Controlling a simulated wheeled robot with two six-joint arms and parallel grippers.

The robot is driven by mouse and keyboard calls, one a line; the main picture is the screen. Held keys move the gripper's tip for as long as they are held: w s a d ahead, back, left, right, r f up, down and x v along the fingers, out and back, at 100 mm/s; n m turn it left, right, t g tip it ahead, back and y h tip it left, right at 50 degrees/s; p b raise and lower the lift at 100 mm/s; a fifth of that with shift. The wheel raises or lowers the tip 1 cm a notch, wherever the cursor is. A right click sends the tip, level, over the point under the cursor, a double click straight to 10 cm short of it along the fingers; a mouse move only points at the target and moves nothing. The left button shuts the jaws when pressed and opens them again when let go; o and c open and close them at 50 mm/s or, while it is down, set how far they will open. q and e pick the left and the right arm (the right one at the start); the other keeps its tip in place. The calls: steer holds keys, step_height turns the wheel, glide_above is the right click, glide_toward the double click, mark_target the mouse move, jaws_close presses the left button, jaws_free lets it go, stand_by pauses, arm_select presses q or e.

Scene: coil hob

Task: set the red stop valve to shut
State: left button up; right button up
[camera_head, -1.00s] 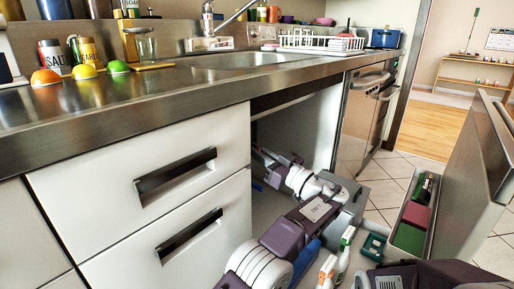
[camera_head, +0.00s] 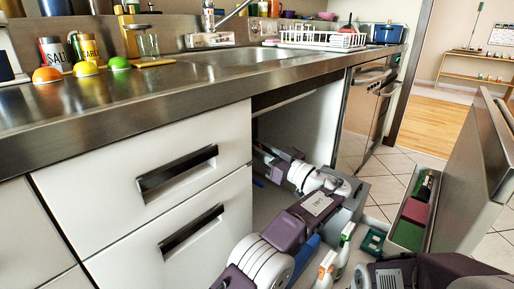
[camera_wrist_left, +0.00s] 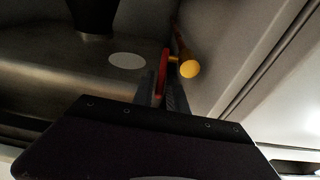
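The red stop valve lever (camera_wrist_left: 163,72) shows in the left wrist view, a thin upright red bar beside a round yellow part (camera_wrist_left: 189,68). My left gripper (camera_wrist_left: 161,92) has its two dark fingers on either side of the lever's near end. The picture is too dark to tell whether they press on it. In the head view my left arm reaches into the open cabinet under the sink, and its fingertips are hidden behind the drawer front's edge. The valve does not show clearly there. My right gripper is out of view.
Drawer fronts (camera_head: 150,190) border the cabinet opening on the left. An open cabinet door (camera_head: 475,175) with a bin of items (camera_head: 408,235) stands at the right. Spray bottles (camera_head: 343,250) stand close by my arm. A pale wall lies right of the valve in the wrist view.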

arm_select(q)
steer(key=p+v, duration=0.4)
steer(key=v, duration=0.5)
steer(key=shift+p, duration=0.3)
steer(key=shift+o, duration=0.3)
